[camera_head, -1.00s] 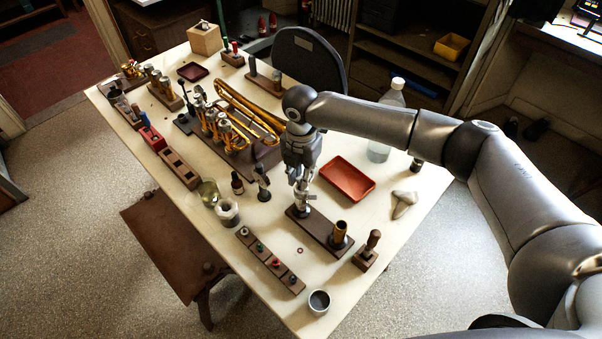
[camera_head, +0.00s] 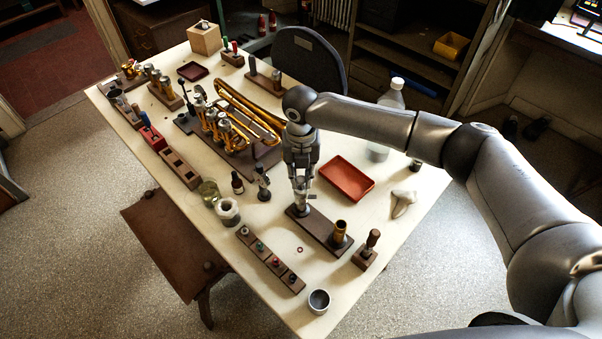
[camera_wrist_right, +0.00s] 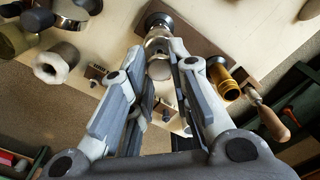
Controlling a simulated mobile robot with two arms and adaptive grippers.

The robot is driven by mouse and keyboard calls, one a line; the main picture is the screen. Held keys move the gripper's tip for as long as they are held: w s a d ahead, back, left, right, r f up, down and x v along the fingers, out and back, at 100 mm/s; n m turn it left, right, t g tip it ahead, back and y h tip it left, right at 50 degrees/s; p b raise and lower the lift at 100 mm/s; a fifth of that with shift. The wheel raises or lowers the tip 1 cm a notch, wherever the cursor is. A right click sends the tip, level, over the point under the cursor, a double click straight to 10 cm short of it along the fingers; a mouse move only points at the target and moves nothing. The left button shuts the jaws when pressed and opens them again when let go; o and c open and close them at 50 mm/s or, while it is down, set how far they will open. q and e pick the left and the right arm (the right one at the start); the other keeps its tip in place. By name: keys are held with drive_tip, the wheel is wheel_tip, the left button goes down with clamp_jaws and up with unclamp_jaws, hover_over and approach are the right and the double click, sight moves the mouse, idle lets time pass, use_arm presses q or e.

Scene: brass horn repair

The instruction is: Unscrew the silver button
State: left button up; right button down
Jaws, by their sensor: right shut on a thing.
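A dark wooden block (camera_head: 322,232) lies on the pale table and holds two upright pieces. A gold tube (camera_head: 341,230) stands at its near right end; the wrist view also shows this tube (camera_wrist_right: 222,80). My right gripper (camera_head: 302,200) points down over the far left end. In the right wrist view, its fingers (camera_wrist_right: 159,52) are closed around a silver, rounded button (camera_wrist_right: 158,69), above a round dark base (camera_wrist_right: 159,20). The fingers hide part of the button, and I cannot tell whether its thread is loose. My left gripper is out of view.
A red tray (camera_head: 347,179) lies right of my gripper. A wooden-handled tool (camera_head: 370,244) stands in a small block nearby. A rack with several small coloured pieces (camera_head: 270,260) and a metal cup (camera_head: 319,301) lie in front. The brass horn (camera_head: 250,115) lies behind.

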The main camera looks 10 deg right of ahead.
drive_tip(key=n, duration=0.4)
drive_tip(key=shift+n, duration=0.3)
drive_tip(key=n, duration=0.4)
drive_tip(key=shift+n, duration=0.3)
drive_tip(key=c, duration=1.3)
unclamp_jaws()
drive_tip(key=shift+o, duration=0.2)
